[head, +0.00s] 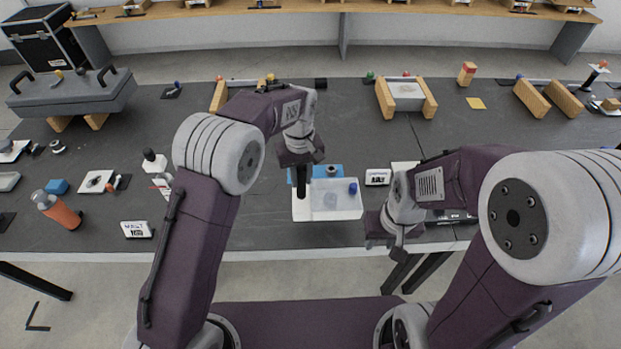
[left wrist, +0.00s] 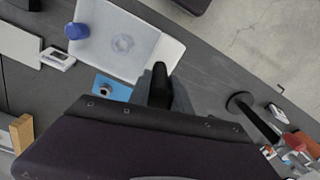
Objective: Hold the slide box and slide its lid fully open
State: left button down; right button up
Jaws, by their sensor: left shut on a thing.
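The slide box (head: 302,213) is a white tray with a translucent lid (head: 335,199) that bears a blue knob (head: 353,188) at its right end. The lid covers most of the tray, with a white strip bare at the left. My left gripper (head: 301,192) points down at this left end and is shut on the box there. The box also shows in the left wrist view (left wrist: 170,52), with the lid (left wrist: 115,42) stretching away from the dark fingers (left wrist: 159,88).
The table's front edge is close in front. Bare tabletop lies left of the box, and wooden blocks (head: 427,98) stand farther back.

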pick_arm(q)
jog(key=a, duration=0.1)
jog(key=w+a, duration=0.1)
jog(key=a, duration=0.1)
jog(key=w+a+p, duration=0.1)
jog(key=shift+w+a, duration=0.1)
jog(key=shift+a, duration=0.25)
notch_tip(320, 180, down, 10)
jog(key=b, duration=0.5)
dwell(0.5)
jog(key=shift+f, duration=0.5)
dwell(0.7)
jog(key=shift+s+f, duration=0.25)
dwell(1.0)
